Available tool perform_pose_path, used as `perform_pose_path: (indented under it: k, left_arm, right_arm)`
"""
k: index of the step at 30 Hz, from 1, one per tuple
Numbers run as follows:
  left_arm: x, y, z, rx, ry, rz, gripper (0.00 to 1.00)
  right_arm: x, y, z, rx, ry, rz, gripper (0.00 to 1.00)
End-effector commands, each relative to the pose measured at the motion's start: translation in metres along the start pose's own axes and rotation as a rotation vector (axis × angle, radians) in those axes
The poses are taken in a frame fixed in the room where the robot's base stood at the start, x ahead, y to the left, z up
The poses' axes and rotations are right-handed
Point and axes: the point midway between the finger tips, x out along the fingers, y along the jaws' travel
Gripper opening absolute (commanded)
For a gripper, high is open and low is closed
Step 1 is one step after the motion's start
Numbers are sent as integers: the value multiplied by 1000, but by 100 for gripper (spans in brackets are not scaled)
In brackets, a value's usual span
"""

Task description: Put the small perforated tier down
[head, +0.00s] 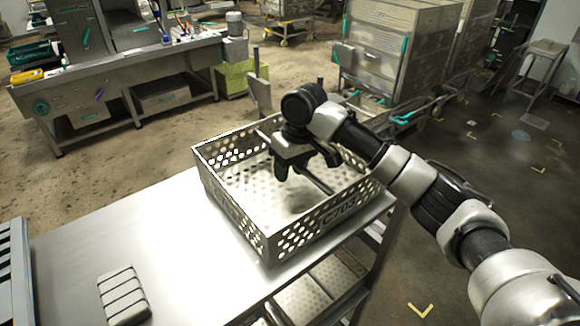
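The small perforated tier (232,208) is an open metal basket with holes in its walls and floor, marked C703 on its near right wall. It sits upright at the far right end of a steel table (170,240) and looks to be resting on it. My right gripper (308,166) reaches in from the right and points down over the inside of the tier. Its two fingers look spread apart. A thin bar (318,183) shows just below the fingers, and I cannot tell whether they touch it. My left gripper is not in view.
A ribbed pale block (123,294) lies on the table's near left part; the tabletop between is clear. A lower shelf (318,290) holds perforated metal. A workbench (120,68) stands at back left, and large metal crates (395,45) on a trolley stand behind the tier.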

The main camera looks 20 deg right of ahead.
Motion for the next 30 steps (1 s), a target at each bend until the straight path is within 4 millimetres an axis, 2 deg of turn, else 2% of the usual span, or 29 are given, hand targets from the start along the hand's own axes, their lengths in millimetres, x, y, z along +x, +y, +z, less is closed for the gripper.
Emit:
perform_pose_path:
  k: [8,11,14,21,25,30]
  left_arm:
    - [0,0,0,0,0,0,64]
    - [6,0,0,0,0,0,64]
    - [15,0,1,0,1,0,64]
    - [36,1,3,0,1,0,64]
    - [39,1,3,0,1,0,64]
    - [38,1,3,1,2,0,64]
  right_arm:
    - [-2,0,0,0,1,0,42]
    - [-8,0,-1,0,3,-1,42]
    - [-24,0,-1,-2,5,1,42]
    - [-77,0,-1,-1,6,0,42]
    - [-102,0,0,-1,4,3,42]
    - [-119,0,0,0,1,2,42]
